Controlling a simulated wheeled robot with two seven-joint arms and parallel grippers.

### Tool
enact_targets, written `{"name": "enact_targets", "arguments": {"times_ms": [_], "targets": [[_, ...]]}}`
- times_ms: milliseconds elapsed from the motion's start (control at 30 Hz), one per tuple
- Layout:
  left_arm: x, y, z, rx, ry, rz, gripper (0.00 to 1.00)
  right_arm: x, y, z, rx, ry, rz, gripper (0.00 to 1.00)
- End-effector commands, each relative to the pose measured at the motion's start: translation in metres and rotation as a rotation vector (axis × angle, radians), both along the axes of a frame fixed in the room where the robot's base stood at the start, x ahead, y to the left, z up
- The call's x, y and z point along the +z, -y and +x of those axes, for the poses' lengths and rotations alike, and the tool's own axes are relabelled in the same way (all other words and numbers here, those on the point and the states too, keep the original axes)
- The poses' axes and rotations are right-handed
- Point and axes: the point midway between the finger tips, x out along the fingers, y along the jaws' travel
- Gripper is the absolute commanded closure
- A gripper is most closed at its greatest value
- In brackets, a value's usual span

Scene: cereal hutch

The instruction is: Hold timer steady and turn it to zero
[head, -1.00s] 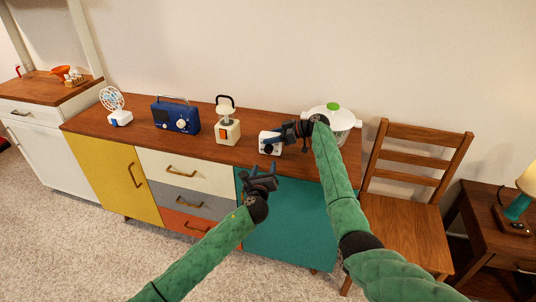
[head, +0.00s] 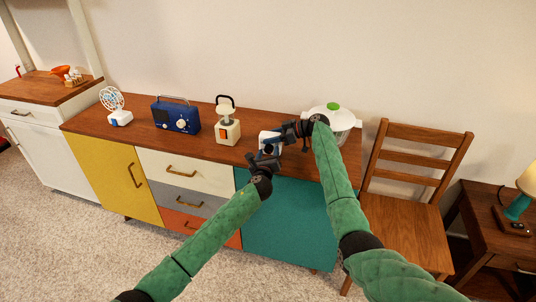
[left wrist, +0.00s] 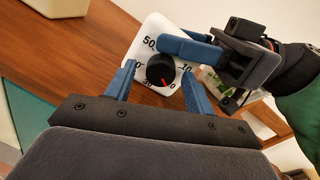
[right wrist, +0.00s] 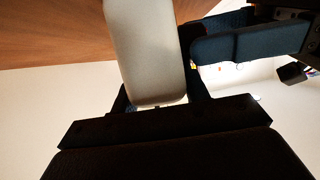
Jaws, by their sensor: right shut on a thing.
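The white timer (head: 265,136) stands near the front edge of the sideboard. The left wrist view shows its numbered face (left wrist: 150,45) and black knob (left wrist: 160,70), whose red mark points toward the lower right of the picture. My right gripper (head: 284,134) is shut on the timer body from the right; the body (right wrist: 145,50) lies between its fingers in the right wrist view. My left gripper (head: 263,157) is in front of the timer. Its blue fingers (left wrist: 160,82) are open, one on each side of the knob, with gaps visible.
A cream lantern (head: 228,128), a blue radio (head: 175,115) and a small fan (head: 115,108) stand left on the sideboard (head: 145,133). A wooden chair (head: 415,165) is at the right.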

Motion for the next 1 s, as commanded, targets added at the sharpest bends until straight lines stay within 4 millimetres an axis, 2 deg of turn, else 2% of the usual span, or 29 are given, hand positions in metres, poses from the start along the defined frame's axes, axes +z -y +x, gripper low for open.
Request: {"name": "enact_targets", "arguments": {"times_ms": [33, 200, 233, 367, 667, 967, 1000], "targets": [[-0.0001, 0.0, -0.0001, 0.0, 0.0, 0.0, 0.56, -0.0002, 0.0, -0.0001, 0.0, 0.0, 0.0, 0.82], [-0.0001, -0.0001, -0.0002, 0.0, 0.0, 0.0, 0.89, -0.0002, 0.0001, -0.0001, 0.0, 0.0, 0.0, 0.82], [-0.0001, -0.0001, -0.0002, 0.0, 0.0, 0.0, 0.91, -0.0002, 0.0001, -0.0001, 0.0, 0.0, 0.0, 0.82], [-0.0003, 0.0001, -0.0003, 0.001, -0.005, -0.02, 0.91, -0.0002, 0.0002, 0.0, 0.0, 0.0, 0.0, 0.82], [0.0001, 0.0004, -0.0006, 0.002, -0.055, -0.241, 0.91, -0.0003, 0.0005, 0.0001, 0.0, 0.0, 0.0, 0.82], [0.0005, -0.0002, -0.0002, 0.002, -0.058, -0.258, 0.91, -0.0001, 0.0008, 0.0001, -0.001, 0.0, 0.0, 0.82], [0.0005, -0.0002, -0.0002, 0.003, -0.059, -0.258, 0.65, -0.0001, 0.0008, 0.0001, -0.001, 0.0, 0.0, 0.82]]}}
